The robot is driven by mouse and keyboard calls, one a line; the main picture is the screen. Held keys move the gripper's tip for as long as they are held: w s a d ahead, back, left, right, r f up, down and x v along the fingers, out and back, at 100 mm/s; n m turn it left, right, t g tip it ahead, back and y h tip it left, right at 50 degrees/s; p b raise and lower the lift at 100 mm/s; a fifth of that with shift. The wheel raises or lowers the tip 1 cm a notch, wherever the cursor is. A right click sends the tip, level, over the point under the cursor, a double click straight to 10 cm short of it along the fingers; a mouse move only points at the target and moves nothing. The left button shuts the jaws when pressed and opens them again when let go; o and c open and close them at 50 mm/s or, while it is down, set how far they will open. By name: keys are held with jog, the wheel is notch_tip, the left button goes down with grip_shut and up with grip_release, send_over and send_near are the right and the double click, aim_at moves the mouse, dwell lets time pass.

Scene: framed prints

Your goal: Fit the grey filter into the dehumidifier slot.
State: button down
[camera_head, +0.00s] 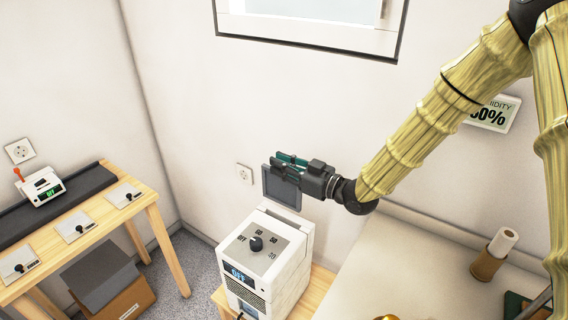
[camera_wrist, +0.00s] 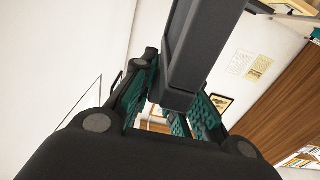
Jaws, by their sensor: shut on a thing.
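The grey filter (camera_head: 283,194) is a flat square panel with a dark frame, held roughly upright above the back of the dehumidifier. My gripper (camera_head: 289,164) is shut on its upper edge. In the wrist view the filter (camera_wrist: 203,45) shows as a dark bar between the teal-padded fingers of my gripper (camera_wrist: 178,108). The white dehumidifier (camera_head: 262,268) stands below, with a dial and a display reading OFF. The filter's lower edge appears apart from the top of the dehumidifier. The inside of the slot cannot be made out.
The dehumidifier stands on a small wooden stand (camera_head: 318,284). A pale worktop (camera_head: 390,262) lies to the right with a paper roll (camera_head: 492,256). A wooden table (camera_head: 100,222) with small switch panels stands at left. A wall socket (camera_head: 244,173) is behind the filter.

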aim_at(283, 181)
jog(key=shift+s+r, duration=0.1)
jog(key=shift+r, duration=0.05)
jog(key=f+b, duration=0.1)
jog(key=f, duration=0.1)
jog(key=w+f+b, duration=0.1)
jog(key=f, duration=0.1)
jog(key=f+b, duration=0.1)
jog(key=f, duration=0.2)
jog(key=shift+w+d+b, duration=0.1)
jog(key=shift+w+b, duration=0.25)
jog(key=shift+w, duration=0.05)
jog(key=shift+w+f, duration=0.1)
jog(key=shift+f, duration=0.1)
jog(key=shift+r, duration=0.1)
